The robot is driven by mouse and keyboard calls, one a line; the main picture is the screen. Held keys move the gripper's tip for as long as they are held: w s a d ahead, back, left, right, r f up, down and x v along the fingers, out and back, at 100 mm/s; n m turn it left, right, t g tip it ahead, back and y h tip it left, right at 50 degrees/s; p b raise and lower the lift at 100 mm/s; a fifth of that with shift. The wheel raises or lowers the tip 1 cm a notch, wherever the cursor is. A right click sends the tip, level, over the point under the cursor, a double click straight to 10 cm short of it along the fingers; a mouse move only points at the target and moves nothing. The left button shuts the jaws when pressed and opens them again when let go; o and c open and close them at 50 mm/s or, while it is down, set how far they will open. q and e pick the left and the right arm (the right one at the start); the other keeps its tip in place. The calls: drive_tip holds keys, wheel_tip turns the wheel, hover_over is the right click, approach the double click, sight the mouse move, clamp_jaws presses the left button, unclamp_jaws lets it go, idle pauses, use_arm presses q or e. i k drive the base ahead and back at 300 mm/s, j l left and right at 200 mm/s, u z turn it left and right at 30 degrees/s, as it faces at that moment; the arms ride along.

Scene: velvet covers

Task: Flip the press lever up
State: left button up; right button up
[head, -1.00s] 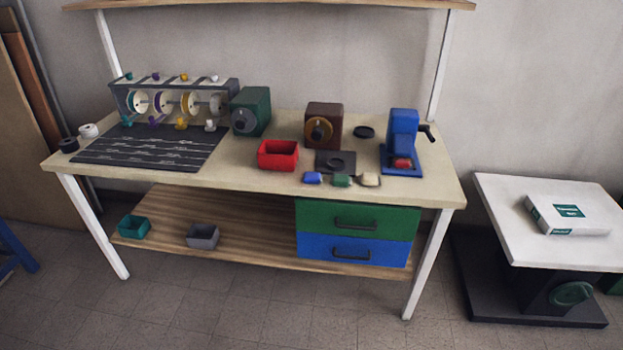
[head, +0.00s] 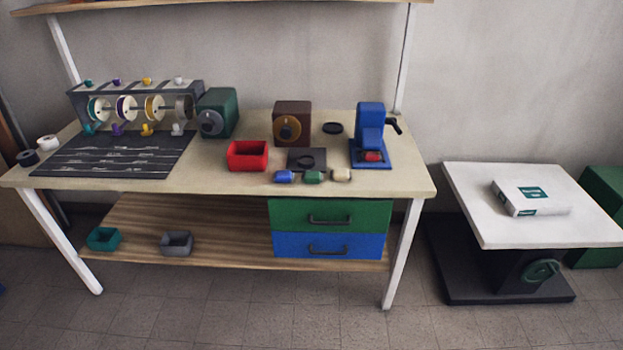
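The blue press (head: 370,128) stands upright at the right end of the workbench. Its black lever (head: 395,126) sticks out from the right side of the press head, with its grip end slanting slightly down to the right. A red piece (head: 372,156) lies on the blue base under the press head. Neither of my grippers shows in the head view.
The workbench top (head: 215,180) also holds a red bin (head: 247,156), a brown box with a knob (head: 292,122), a green box (head: 217,112) and small coloured pieces. A white side table (head: 470,205) stands to the right. The tiled floor in front is clear.

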sight(392, 122)
drive_tip(key=i+l, duration=0.1)
drive_tip(key=l, duration=0.3)
drive_tip(key=i+l, duration=0.15)
drive_tip(key=l, duration=0.25)
drive_tip(key=i+l, duration=0.1)
drive_tip(key=l, duration=0.3)
